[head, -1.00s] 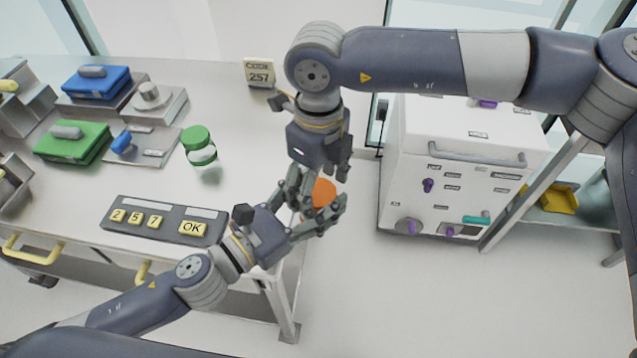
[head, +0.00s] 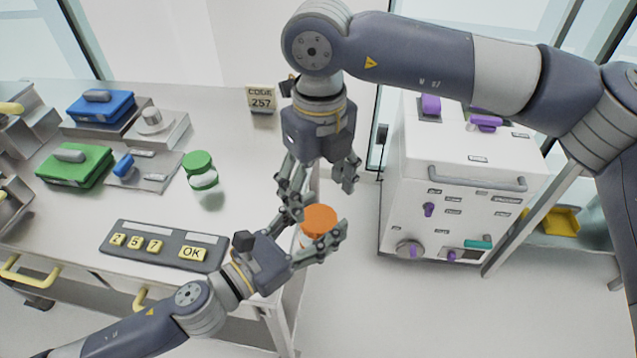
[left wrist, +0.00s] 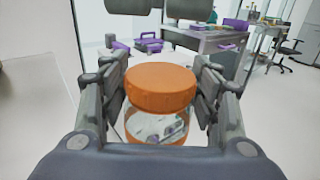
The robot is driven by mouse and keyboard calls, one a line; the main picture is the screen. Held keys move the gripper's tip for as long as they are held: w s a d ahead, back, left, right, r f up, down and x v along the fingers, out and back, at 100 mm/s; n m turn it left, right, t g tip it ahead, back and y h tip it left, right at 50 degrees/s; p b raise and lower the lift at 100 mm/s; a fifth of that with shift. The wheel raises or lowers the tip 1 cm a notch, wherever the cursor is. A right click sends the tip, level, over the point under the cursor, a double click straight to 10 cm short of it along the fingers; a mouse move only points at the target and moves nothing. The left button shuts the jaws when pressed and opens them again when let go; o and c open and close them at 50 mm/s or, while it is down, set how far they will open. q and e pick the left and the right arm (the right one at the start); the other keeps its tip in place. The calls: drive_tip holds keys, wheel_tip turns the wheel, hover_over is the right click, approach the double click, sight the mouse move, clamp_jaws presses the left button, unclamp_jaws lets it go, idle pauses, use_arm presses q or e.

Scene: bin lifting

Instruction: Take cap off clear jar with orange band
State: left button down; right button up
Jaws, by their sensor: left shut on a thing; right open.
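The clear jar with the orange band (left wrist: 157,127) is held upright between the fingers of my left gripper (left wrist: 158,105), which is shut on it. Its orange cap (left wrist: 160,84) is on top of the jar. In the head view the orange cap (head: 319,219) shows between the left gripper's fingers (head: 312,235), off the table's right edge; the jar's body is mostly hidden there. My right gripper (head: 318,182) is open and empty, pointing down just above the cap and apart from it.
A jar with a green cap (head: 198,162) stands on the table (head: 235,140). A keypad (head: 168,244) lies at the table's front, and a code sign (head: 261,99) stands at the back. A white cabinet (head: 460,190) is to the right, with free floor between.

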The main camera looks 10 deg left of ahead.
sight(319, 217)
drive_tip(key=shift+f, duration=3.15)
drive_tip(key=c, duration=1.1)
drive_tip(key=shift+n, duration=1.7)
drive_tip(key=o, duration=1.2)
drive_tip(key=shift+c, duration=0.2)
